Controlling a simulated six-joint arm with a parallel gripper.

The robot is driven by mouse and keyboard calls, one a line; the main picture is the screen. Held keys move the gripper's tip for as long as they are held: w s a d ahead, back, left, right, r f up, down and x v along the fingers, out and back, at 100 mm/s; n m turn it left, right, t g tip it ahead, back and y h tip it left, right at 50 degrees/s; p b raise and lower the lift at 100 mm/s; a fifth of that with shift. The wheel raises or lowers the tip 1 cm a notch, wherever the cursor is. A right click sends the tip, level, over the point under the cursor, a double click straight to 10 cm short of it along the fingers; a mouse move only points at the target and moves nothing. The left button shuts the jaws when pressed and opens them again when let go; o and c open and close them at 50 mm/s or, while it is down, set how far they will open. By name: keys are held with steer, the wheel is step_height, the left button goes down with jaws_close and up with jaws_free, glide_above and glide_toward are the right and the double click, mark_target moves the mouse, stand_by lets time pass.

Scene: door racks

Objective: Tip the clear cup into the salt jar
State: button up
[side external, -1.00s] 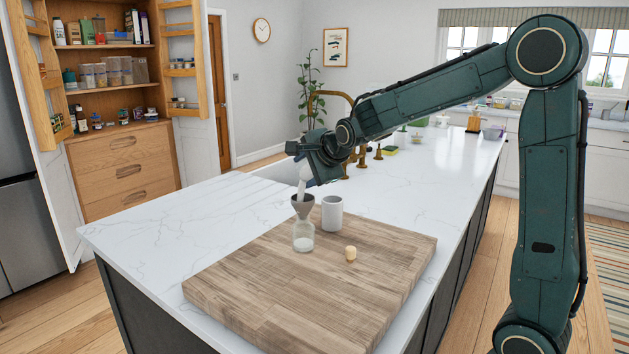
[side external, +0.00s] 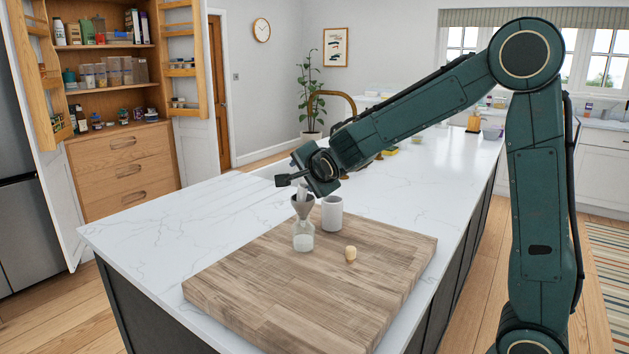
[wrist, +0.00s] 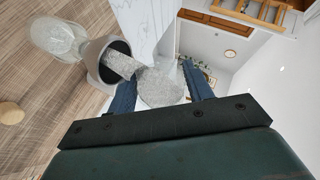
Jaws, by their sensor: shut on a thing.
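My gripper (wrist: 161,84) is shut on the clear cup (wrist: 160,92), one finger on each side of it. The cup is tipped over, and white salt runs from it into the grey funnel (wrist: 97,66). In the side view my gripper (side external: 300,184) is above the funnel (side external: 303,207) and mostly hides the cup. The funnel sits in the mouth of the clear salt jar (side external: 303,242), which stands upright on the wooden board and holds white salt. The jar also shows in the wrist view (wrist: 58,38).
A white mug (side external: 332,214) stands close to the jar, behind and to the right. A cork (side external: 350,253) is on the board (side external: 330,290), right of the jar. The front of the board is clear. The white counter (side external: 180,215) is bare at the left.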

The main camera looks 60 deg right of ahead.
steer(key=shift+a+f+n+t+h, duration=0.1)
steer(key=shift+a+n+t+h, duration=0.2)
steer(key=shift+n+h, duration=0.35)
steer(key=shift+a+f+n+t+h, duration=0.15)
steer(key=shift+n+t+h, duration=0.2)
steer(key=shift+n+h, duration=0.3)
steer(key=shift+a+f+n+t+h, duration=0.1)
steer(key=shift+a+n+t+h, duration=0.2)
steer(key=shift+n+h, duration=0.35)
steer(key=shift+r, duration=0.2)
steer(key=shift+r, duration=1.85)
steer(key=shift+d, duration=0.1)
steer(key=shift+w+d+r+m+g, duration=0.1)
steer(key=shift+d+m+g, duration=0.2)
steer(key=shift+m, duration=0.25)
steer(key=shift+w+d+r+m+g, duration=0.1)
steer(key=shift+d+m+g, duration=0.05)
steer(key=shift+m+g, duration=0.3)
steer(key=m, duration=0.1)
steer(key=m+g+y, duration=0.1)
steer(key=shift+w+r+m, duration=0.2)
steer(key=shift+r+m, duration=0.15)
steer(key=shift+r, duration=0.05)
steer(key=shift+a+r+m+g+y, duration=0.25)
steer(key=shift+a+r+m+y, duration=0.25)
steer(key=shift+r+m+y, duration=0.35)
steer(key=shift+a+r+m+g+y, duration=0.25)
steer(key=shift+a+r+m+y, duration=0.35)
steer(key=shift+m+y, duration=0.35)
